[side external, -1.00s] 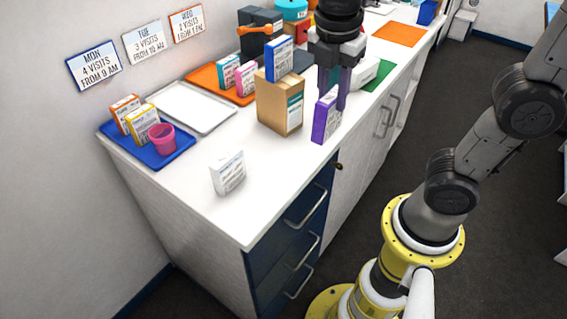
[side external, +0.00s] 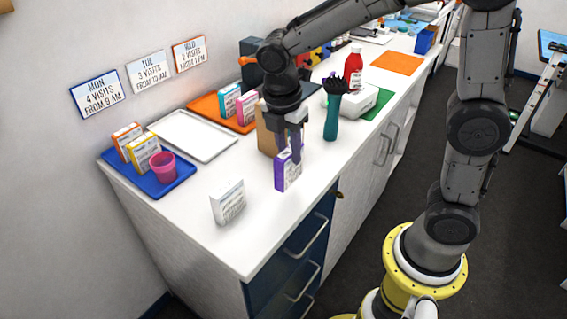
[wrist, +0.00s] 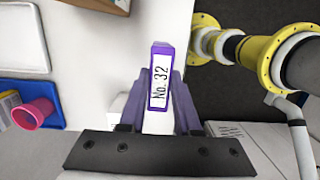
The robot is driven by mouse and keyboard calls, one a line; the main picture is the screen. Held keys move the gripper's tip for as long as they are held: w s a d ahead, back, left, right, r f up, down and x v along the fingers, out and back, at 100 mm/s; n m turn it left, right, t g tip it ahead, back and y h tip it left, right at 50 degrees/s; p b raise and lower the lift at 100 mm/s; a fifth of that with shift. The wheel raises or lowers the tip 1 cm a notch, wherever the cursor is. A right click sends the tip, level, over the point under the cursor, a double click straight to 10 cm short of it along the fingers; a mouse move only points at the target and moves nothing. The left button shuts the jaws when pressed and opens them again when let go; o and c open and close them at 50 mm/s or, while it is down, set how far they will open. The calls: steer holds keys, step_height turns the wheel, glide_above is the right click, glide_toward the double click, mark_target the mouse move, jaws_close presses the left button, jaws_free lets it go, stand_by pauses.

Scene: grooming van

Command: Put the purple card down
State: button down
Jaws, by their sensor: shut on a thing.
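My gripper (side external: 296,148) is shut on the purple card (side external: 288,171), a small purple-edged box with a white printed face. It holds the card upright near the front edge of the white counter, in front of the cardboard box (side external: 268,135). I cannot tell whether the card's bottom touches the counter. In the wrist view the purple card (wrist: 160,70) sits between the fingers and its end reads "No. 32". A white card (side external: 228,202) stands on the counter to the left and nearer the camera.
A blue tray (side external: 163,188) holds a pink cup (side external: 162,167) and two cards. A bare white tray (side external: 192,137) and an orange tray (side external: 205,104) lie by the wall. A teal-handled brush (side external: 333,115) stands to the right. Counter around the white card is clear.

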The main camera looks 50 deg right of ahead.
steer(key=shift+w+f, duration=0.45)
steer(key=shift+f, duration=0.05)
steer(key=shift+w+f, duration=0.2)
steer(key=shift+f, duration=1.55)
steer(key=shift+f, duration=0.1)
steer(key=c, duration=0.6)
jaws_free()
